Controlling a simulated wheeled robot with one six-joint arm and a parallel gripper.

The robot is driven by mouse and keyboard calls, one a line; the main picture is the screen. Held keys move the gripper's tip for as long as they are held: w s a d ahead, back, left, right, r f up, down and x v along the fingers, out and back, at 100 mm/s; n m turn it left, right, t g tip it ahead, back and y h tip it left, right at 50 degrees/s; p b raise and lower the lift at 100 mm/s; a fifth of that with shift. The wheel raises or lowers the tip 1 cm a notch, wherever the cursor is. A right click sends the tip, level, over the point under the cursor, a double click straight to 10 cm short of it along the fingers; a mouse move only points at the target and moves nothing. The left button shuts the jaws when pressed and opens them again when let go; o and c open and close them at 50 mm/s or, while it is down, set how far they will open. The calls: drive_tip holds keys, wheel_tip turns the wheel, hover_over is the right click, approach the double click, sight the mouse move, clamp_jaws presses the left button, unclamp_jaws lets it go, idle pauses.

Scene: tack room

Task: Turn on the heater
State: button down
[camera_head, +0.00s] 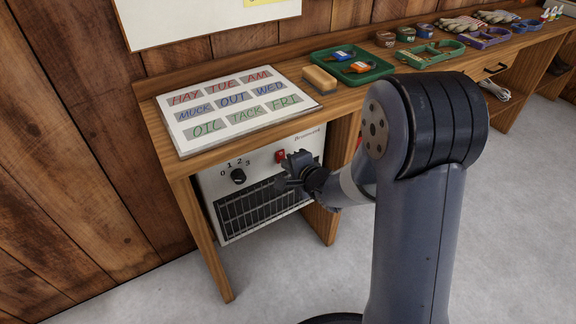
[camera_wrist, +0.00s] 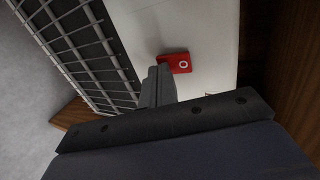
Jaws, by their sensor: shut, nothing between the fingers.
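The heater (camera_head: 262,162) is a pale box with a dark grille, standing under the bench at its left end. A black dial knob (camera_head: 238,176) marked 0 to 3 is on its upper left front. A red switch (camera_head: 280,155) is on its upper right front; it also shows in the wrist view (camera_wrist: 181,63), with a white ring mark. My gripper (camera_head: 290,172) is shut and empty in front of the heater, close to the red switch. In the wrist view my fingertips (camera_wrist: 160,72) lie just beside the switch; I cannot tell whether they touch it.
The wooden bench (camera_head: 340,117) runs above the heater, with a leg at each side of it. On top are a labelled white board (camera_head: 235,108), a sponge-like block (camera_head: 319,79) and a green tray (camera_head: 380,70). Grey floor in front is clear.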

drive_tip(key=shift+w+a+p, duration=0.1)
drive_tip(key=shift+w+p, duration=0.05)
drive_tip(key=shift+p, duration=0.15)
drive_tip(key=shift+r+p, duration=0.85)
drive_tip(key=shift+p, duration=0.15)
